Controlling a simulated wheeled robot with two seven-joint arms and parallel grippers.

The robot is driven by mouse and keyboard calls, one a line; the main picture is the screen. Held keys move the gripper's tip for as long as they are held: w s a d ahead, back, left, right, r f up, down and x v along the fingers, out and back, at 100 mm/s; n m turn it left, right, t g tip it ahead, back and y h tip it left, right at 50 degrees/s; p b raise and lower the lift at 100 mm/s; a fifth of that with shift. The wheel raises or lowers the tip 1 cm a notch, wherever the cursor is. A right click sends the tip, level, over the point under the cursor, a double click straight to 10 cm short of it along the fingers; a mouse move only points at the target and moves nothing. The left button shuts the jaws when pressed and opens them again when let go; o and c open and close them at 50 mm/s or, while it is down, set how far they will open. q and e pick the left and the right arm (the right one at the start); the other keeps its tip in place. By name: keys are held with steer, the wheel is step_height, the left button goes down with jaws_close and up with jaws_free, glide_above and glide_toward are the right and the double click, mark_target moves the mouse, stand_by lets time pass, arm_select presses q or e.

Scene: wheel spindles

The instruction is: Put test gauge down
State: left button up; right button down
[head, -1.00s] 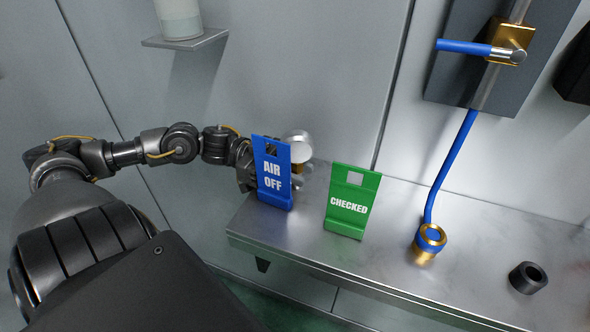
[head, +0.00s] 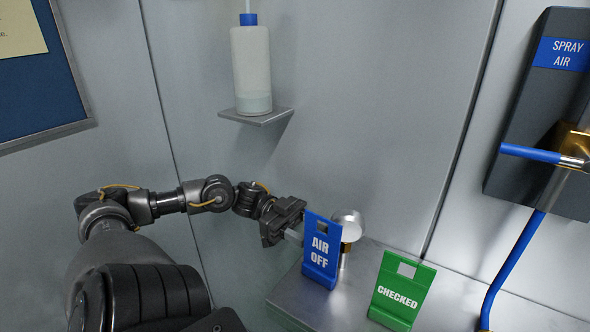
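The test gauge (head: 348,223), a round silver dial with a brass stem, stands upright on the metal bench at the bench's far left part. The blue AIR OFF tag (head: 321,251) stands in front of it and hides its lower left side. My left gripper (head: 294,237) is just left of the blue tag, level with the gauge's stem. One pale finger shows low on it, set away from the palm's middle, so it looks open. Its fingertips are partly hidden by the tag. The gauge appears free of it. My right gripper is not in view.
A green CHECKED tag (head: 402,291) stands to the right on the bench (head: 345,300). A bottle (head: 252,70) sits on a small wall shelf (head: 257,117) above my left arm. A blue hose (head: 512,265) hangs from the SPRAY AIR panel (head: 540,110) at right.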

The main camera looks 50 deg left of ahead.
arm_select(q)
steer(key=v, duration=0.5)
steer(key=shift+a, duration=0.1)
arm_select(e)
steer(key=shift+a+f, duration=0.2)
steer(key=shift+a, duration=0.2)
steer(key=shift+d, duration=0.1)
